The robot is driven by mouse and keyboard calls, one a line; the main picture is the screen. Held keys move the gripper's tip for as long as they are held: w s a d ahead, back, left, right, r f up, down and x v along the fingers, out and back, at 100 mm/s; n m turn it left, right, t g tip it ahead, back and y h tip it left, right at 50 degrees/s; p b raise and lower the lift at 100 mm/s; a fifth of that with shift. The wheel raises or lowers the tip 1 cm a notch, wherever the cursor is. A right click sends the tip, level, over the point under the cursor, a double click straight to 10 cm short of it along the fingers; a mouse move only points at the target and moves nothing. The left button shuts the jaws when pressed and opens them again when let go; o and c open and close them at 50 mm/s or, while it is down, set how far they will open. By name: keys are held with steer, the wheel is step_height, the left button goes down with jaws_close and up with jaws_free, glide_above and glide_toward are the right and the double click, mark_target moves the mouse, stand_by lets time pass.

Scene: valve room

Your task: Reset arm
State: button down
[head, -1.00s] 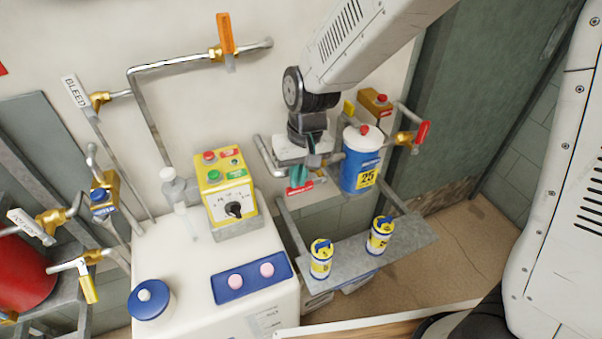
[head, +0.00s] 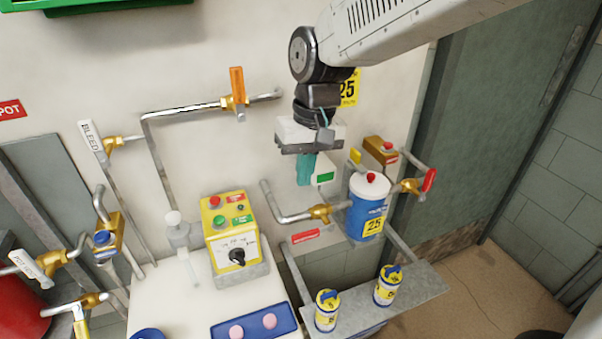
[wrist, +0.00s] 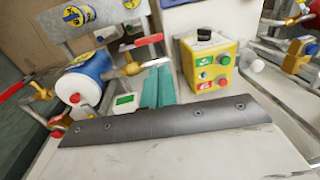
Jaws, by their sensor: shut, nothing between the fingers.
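My gripper (head: 306,170) hangs from the arm in front of the wall, its teal fingers pointing down. The fingers are together with nothing between them. In the head view it is up and left of the blue and white canister (head: 367,205) and above a brass valve on a pipe (head: 320,213). In the wrist view the teal fingers (wrist: 157,88) show between the canister (wrist: 82,80) and the yellow control box (wrist: 211,66). No contact with anything shows.
The yellow control box (head: 231,235) stands on a white cabinet (head: 172,300). An orange-handled valve (head: 237,88) and a BLEED lever (head: 91,140) stick out from the wall. Wall around the gripper's left is clear.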

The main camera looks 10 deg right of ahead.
steer(key=s+d+r+m+t+h, duration=0.1)
steer(key=s+d+r+m, duration=0.2)
steer(key=s+d, duration=1.7)
steer(key=shift+d+r+t, duration=0.2)
steer(key=shift+d+t, duration=0.1)
steer(key=shift+d, duration=0.3)
